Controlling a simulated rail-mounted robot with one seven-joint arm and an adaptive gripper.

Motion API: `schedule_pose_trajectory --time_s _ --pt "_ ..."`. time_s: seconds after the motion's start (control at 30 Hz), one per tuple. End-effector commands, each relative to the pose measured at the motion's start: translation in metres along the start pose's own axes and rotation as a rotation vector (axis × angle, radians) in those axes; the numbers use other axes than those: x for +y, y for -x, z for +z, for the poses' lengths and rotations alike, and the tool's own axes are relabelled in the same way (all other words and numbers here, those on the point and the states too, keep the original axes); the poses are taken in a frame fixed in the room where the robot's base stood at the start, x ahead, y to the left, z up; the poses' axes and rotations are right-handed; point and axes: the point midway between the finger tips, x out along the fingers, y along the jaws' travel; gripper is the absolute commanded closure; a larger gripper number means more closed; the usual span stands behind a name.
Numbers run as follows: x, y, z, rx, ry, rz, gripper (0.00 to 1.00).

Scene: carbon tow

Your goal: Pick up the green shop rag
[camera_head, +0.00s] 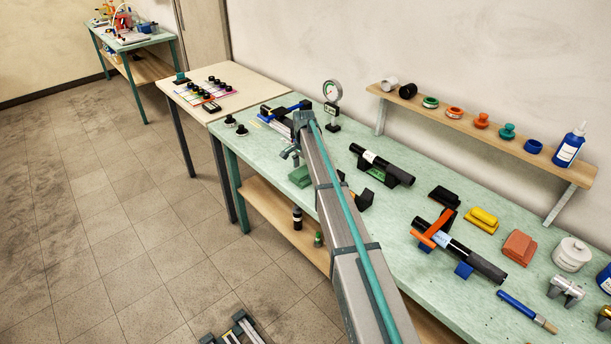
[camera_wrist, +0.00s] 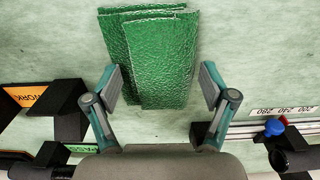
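The green shop rag (camera_wrist: 160,55) lies folded in layers on the pale green bench top, with a textured surface. In the head view the rag (camera_head: 300,177) is a small green block near the bench's front edge, partly beside my arm. My gripper (camera_wrist: 161,86) is open in the wrist view, one finger on each side of the rag's near end. I cannot tell how high the fingers are above the bench, and nothing is held. In the head view my gripper (camera_head: 291,156) shows small at the far end of the arm, just beyond the rag.
A black holder with an orange label (camera_wrist: 40,105) stands left of the gripper in the wrist view; a ruler-like scale (camera_wrist: 285,112) lies right. In the head view a dial gauge (camera_head: 332,95) and a black cylinder on a stand (camera_head: 380,165) are nearby. A wall shelf (camera_head: 480,130) runs behind.

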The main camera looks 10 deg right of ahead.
Motion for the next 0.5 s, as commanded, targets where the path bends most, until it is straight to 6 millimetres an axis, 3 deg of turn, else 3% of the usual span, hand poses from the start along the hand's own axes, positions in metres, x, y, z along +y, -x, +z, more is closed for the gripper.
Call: schedule_pose_trajectory --time_s 0.03,0.27,0.5 --pt "0.0 0.0001 0.0 0.0 0.0 0.0 0.31" --pt "-0.0001 0.0003 0.0001 0.0 0.0 0.0 0.69" --pt "0.0 0.0006 0.0 0.0 0.0 0.0 0.69"
